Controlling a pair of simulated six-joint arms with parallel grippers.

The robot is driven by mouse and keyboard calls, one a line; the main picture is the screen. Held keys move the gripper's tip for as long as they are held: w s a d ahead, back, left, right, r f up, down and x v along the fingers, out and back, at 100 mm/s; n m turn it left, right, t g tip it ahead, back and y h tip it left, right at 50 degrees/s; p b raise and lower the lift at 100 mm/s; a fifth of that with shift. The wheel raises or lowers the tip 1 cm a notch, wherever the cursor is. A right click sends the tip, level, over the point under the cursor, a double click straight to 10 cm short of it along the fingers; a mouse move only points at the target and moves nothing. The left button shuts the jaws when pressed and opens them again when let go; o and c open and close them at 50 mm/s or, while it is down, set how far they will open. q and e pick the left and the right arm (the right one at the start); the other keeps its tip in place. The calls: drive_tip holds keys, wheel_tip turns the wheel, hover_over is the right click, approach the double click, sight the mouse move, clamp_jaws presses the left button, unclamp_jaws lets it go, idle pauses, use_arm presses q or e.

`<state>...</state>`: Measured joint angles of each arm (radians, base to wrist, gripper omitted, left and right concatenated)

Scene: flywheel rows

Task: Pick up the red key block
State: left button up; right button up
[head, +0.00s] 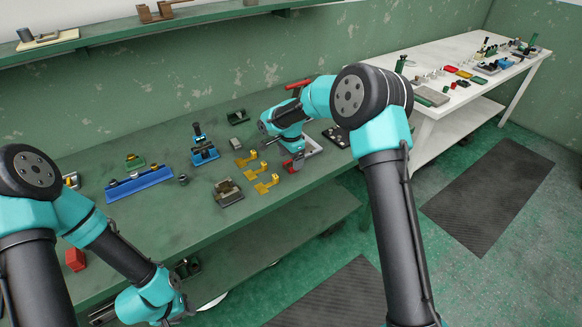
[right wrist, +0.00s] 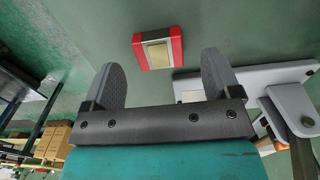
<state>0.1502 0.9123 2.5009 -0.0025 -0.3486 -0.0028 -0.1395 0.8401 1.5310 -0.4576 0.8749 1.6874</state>
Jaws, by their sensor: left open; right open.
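A red block (right wrist: 158,48) with a pale tan panel on its face shows in the right wrist view, just beyond and between the tips of my right gripper (right wrist: 162,62). The fingers are spread wide and apart from the block. In the head view, the red block (head: 291,166) sits on the green bench, partly hidden under my right gripper (head: 290,152). My left gripper (head: 103,314) is low at the bottom left of the head view, mostly hidden by its wrist, away from that block. Another red block (head: 75,259) lies near the bench's left front.
A grey-white bracket (right wrist: 245,80) stands close beside the right finger. Several yellow brackets (head: 252,172), a brown-grey fixture (head: 227,192), a blue stand (head: 204,150) and a blue rail (head: 140,183) occupy the bench. A white table (head: 440,62) with small parts stands at the right.

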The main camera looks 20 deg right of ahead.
drive_tip(key=shift+f, duration=1.35)
drive_tip(key=shift+c, duration=0.4)
drive_tip(key=c, duration=1.1)
drive_tip(key=shift+r, duration=0.1)
drive_tip(key=shift+r, duration=0.45)
wheel_tip(320, 180, up, 3)
drive_tip(key=shift+f, duration=0.1)
drive_tip(key=s+a, duration=0.1)
drive_tip(key=s, duration=0.4)
drive_tip(key=s+a, duration=0.2)
drive_tip(key=s, duration=0.3)
drive_tip(key=s+a+r, duration=0.1)
drive_tip(key=s, duration=0.4)
drive_tip(key=shift+s+a+r, duration=0.1)
drive_tip(key=shift+s+a, duration=0.1)
drive_tip(key=shift+s, duration=0.05)
